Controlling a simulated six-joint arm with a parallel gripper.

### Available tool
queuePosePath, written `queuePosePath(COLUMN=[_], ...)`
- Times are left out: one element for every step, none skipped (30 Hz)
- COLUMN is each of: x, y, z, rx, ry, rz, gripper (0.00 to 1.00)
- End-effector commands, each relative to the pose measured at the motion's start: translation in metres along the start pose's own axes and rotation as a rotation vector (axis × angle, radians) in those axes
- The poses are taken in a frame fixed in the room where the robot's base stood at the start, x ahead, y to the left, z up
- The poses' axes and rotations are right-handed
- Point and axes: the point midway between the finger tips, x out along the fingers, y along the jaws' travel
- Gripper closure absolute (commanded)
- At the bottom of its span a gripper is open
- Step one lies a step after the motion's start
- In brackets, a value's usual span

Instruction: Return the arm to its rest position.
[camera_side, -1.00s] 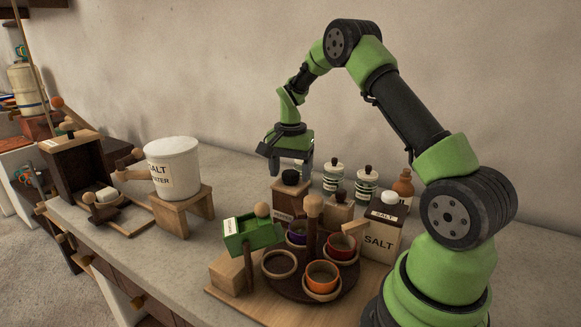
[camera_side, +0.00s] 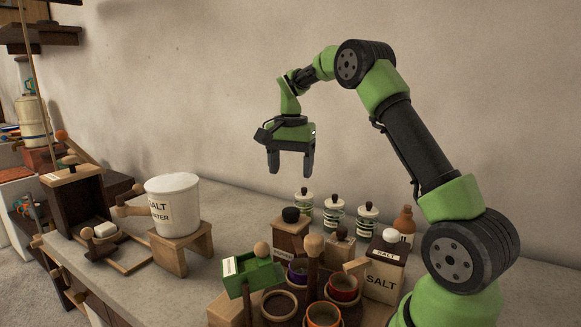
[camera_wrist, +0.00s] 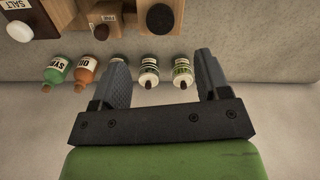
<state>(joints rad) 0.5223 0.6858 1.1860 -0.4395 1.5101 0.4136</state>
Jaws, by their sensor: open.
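My gripper (camera_side: 291,168) is raised in the air above the back of the counter, its fingers pointing down, open and empty. In the side view it is well above the striped jars and the wooden boxes. In the wrist view my gripper (camera_wrist: 158,78) shows its two fingers spread apart with nothing held between them. The tops of two striped jars (camera_wrist: 149,72) appear between or near the fingers, below them and apart.
A white salt water pot (camera_side: 173,203) sits on a wooden stand at left. A green tray (camera_side: 252,275), small bowls (camera_side: 343,287), a salt box (camera_side: 384,272), striped jars (camera_side: 333,214) and a brown bottle (camera_side: 404,222) crowd the counter. Air around my gripper is clear.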

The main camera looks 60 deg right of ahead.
Motion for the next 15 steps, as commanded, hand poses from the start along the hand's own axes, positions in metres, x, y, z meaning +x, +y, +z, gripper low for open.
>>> queuePosePath(x=[0.0, 0.0, 0.0, 0.0, 0.0, -0.001, -0.003, -0.006, -0.011, -0.017, -0.023, -0.033, -0.041, -0.049, -0.059], y=[0.0, 0.0, 0.0, 0.0, 0.0, 0.0, -0.001, -0.001, -0.001, -0.001, -0.001, 0.0, 0.001, 0.003, 0.006], z=[0.0, 0.0, 0.0, 0.0, 0.0, 0.001, 0.003, 0.006, 0.011, 0.017, 0.024, 0.035, 0.045, 0.055, 0.07], rx=[0.0, 0.0, 0.0, 0.0, -0.001, -0.004, -0.011, -0.021, -0.041, -0.062, -0.088, -0.127, -0.163, -0.199, -0.252], ry=[0.0, 0.0, 0.0, 0.0, 0.0, 0.001, 0.003, 0.006, 0.01, 0.015, 0.022, 0.031, 0.04, 0.05, 0.062], rz=[0.0, 0.0, 0.0, 0.0, 0.0, -0.003, -0.007, -0.013, -0.024, -0.034, -0.048, -0.071, -0.089, -0.11, -0.139], gripper=[0.31, 0.31, 0.31, 0.31, 0.31, 0.31, 0.31, 0.31, 0.31, 0.31, 0.31, 0.31, 0.31, 0.31, 0.31])
